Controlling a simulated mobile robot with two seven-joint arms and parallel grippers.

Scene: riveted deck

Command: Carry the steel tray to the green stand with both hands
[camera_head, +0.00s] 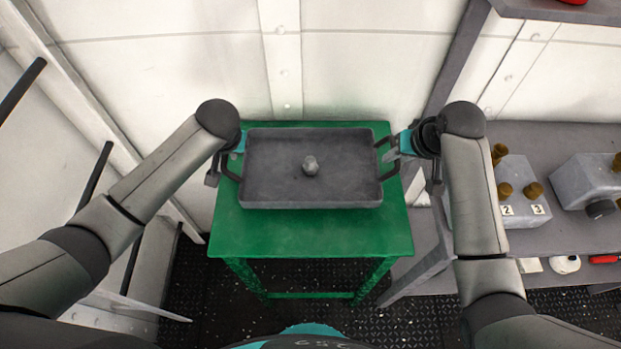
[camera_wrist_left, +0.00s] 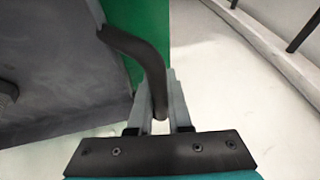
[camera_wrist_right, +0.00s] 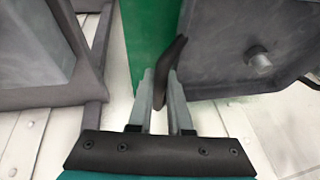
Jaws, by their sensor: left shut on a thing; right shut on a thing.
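The steel tray (camera_head: 270,180) is grey and rectangular, with a dark handle at each short end and a small knob-like metal piece (camera_head: 310,165) inside it. It is over the top of the green stand (camera_head: 300,235); I cannot tell whether it rests on it or hangs just above. My left gripper (camera_head: 222,166) is shut on the left handle, which also shows in the left wrist view (camera_wrist_left: 140,55). My right gripper (camera_head: 392,154) is shut on the right handle, which also shows in the right wrist view (camera_wrist_right: 170,65). The tray looks about level.
A grey bench (camera_head: 545,238) to the right holds metal boxes with brown knobs (camera_head: 518,180). A white wall (camera_head: 350,60) is close behind the stand. Dark rails (camera_head: 92,175) are at the left. The front part of the stand top is bare.

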